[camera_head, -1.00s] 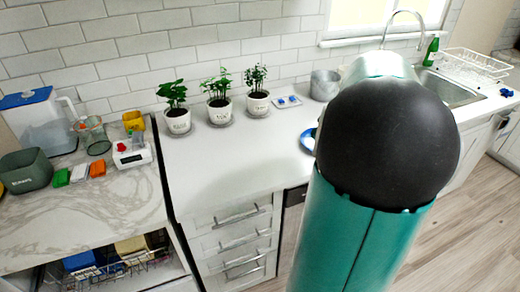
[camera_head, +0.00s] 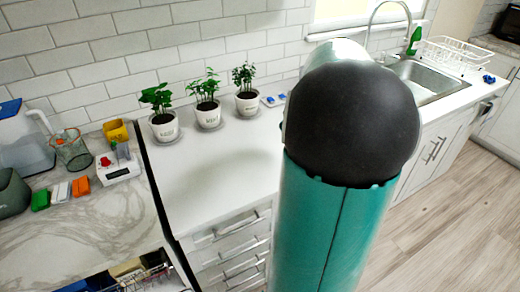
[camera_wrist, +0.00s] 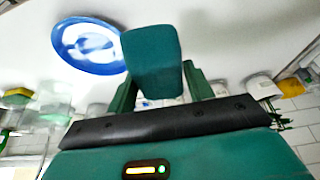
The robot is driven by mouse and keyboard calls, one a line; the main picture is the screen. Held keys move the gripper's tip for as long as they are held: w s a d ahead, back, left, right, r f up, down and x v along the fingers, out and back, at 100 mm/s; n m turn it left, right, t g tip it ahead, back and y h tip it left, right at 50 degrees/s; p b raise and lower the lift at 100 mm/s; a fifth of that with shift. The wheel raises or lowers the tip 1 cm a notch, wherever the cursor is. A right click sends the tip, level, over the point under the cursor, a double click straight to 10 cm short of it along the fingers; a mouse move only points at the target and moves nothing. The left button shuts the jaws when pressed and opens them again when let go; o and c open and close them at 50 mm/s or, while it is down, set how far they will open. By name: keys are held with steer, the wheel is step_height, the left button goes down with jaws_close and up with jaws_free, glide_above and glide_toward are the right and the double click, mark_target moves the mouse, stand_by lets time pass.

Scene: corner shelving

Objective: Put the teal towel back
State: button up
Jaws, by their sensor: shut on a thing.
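The teal towel (camera_wrist: 152,62) shows in the wrist view as a folded, block-like bundle between the dark green fingers of my gripper (camera_wrist: 160,90). My gripper is shut on it, with the counter behind. The fingertips are partly hidden by the towel. In the head view my own teal arm with its black joint covers the middle right, so the gripper and towel are hidden there.
A blue-and-white plate (camera_wrist: 88,45) lies close to the towel in the wrist view. Potted plants (camera_head: 208,114) line the back wall. The white counter (camera_head: 215,165) before them is clear. A sink (camera_head: 425,82) and dish rack (camera_head: 457,58) stand right; small items sit on the marble top (camera_head: 90,215).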

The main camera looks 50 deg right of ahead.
steer(key=w+a+f, duration=0.1)
steer(key=w+f, duration=0.1)
steer(key=w, duration=0.1)
steer(key=w+a+f, duration=0.1)
steer(key=w+f, duration=0.2)
steer(key=w+a+f, duration=0.2)
steer(key=w+f, duration=0.1)
steer(key=shift+w+a, duration=0.1)
steer(key=shift+w, duration=0.1)
steer(key=shift+w+a+f, duration=0.1)
steer(key=shift+w+f, duration=0.05)
steer(key=shift+f, duration=0.8)
steer(key=shift+w+f, duration=0.1)
steer(key=shift+f, duration=0.8)
steer(key=o, duration=0.9)
steer(key=shift+f, duration=0.15)
